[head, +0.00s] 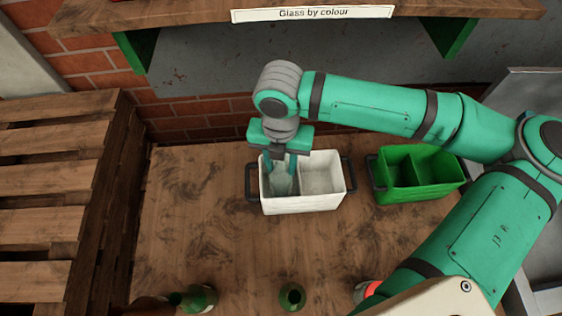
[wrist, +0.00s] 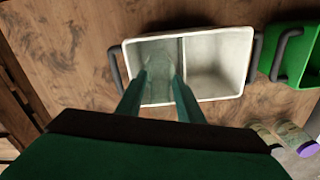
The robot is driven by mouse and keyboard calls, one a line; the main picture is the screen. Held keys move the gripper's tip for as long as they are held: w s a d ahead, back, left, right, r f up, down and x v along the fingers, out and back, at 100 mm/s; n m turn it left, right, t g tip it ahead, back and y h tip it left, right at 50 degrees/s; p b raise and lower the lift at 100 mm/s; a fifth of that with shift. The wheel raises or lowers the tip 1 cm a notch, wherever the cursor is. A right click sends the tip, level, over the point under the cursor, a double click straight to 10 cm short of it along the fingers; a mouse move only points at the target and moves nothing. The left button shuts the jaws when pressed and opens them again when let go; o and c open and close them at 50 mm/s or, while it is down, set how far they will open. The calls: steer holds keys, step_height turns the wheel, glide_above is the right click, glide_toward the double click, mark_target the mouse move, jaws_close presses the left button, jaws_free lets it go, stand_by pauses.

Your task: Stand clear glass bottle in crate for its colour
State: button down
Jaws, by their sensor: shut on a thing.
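The clear glass bottle (head: 281,181) is in my gripper (head: 279,168), inside the left compartment of the white crate (head: 305,206). My gripper is shut on the bottle and points down into that compartment. In the wrist view the bottle (wrist: 157,72) shows pale and see-through between the fingertips (wrist: 158,84), within the white crate's wall (wrist: 216,97). Whether its base touches the crate floor is hidden. The white crate's right compartment looks empty. The green crate (head: 425,194) stands to the right with two compartments that look empty.
Green bottles (head: 292,296) (head: 199,298) stand at the table's near edge, with a red-topped item (head: 367,290) to their right. A wooden pallet stack (head: 50,180) is at left. A shelf with a sign (head: 313,14) hangs above. The table middle (head: 230,245) is clear.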

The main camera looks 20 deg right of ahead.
steer(key=shift+d, duration=0.1)
steer(key=c, duration=1.2)
jaws_free()
step_height(320, 180, up, 12)
